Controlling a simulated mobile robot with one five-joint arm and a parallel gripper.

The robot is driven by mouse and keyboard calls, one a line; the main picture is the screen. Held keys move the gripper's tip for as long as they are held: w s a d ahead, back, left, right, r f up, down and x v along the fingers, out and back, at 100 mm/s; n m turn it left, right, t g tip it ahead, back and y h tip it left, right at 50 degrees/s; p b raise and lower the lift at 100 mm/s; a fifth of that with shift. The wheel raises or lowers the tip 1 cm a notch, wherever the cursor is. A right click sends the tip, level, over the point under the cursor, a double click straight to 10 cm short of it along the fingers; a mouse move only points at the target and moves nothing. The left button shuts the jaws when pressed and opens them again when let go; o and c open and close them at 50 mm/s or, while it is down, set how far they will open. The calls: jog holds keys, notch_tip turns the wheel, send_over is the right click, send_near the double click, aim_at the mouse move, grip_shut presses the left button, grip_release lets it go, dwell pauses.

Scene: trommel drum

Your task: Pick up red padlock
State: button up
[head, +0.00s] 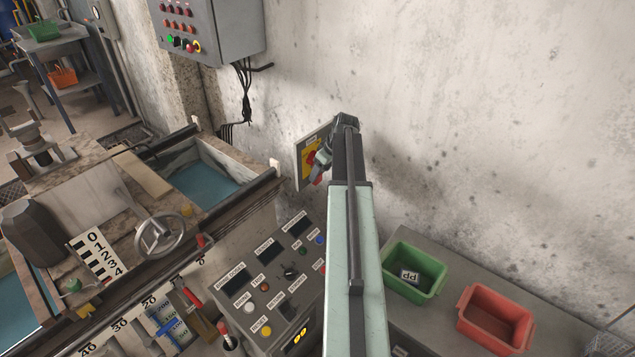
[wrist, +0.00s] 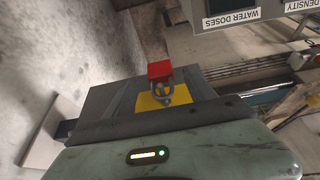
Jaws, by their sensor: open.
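The red padlock (wrist: 159,70) shows in the wrist view with its grey shackle, in front of a yellow patch. In the head view its red body (head: 317,181) is small at the lower edge of a yellow panel with a red switch (head: 311,158) on the wall. My gripper (wrist: 155,98) is open, its dark fingers on either side of the shackle in the wrist view; I cannot tell whether they touch it. In the head view my gripper (head: 325,158) is at the panel and partly covers it.
A control console (head: 270,285) with buttons stands below the panel. A green bin (head: 414,272) holding a labelled item and a red bin (head: 495,316) sit on a grey bench at right. A grey electrical box (head: 210,30) with hanging cables is on the wall at upper left.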

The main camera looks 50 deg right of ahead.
jog(key=b+x, duration=0.2)
jog(key=x, duration=0.1)
jog(key=shift+f, duration=0.4)
jog(key=shift+r, duration=0.15)
grip_shut()
jog(key=shift+r, duration=0.1)
jog(key=shift+r+p, duration=0.65)
jog(key=shift+p, duration=0.1)
jog(key=s+d, duration=0.1)
jog(key=s, duration=1.7)
jog(key=shift+d, duration=0.25)
jog(key=shift+r+p, duration=0.4)
jog(key=shift+r, duration=0.05)
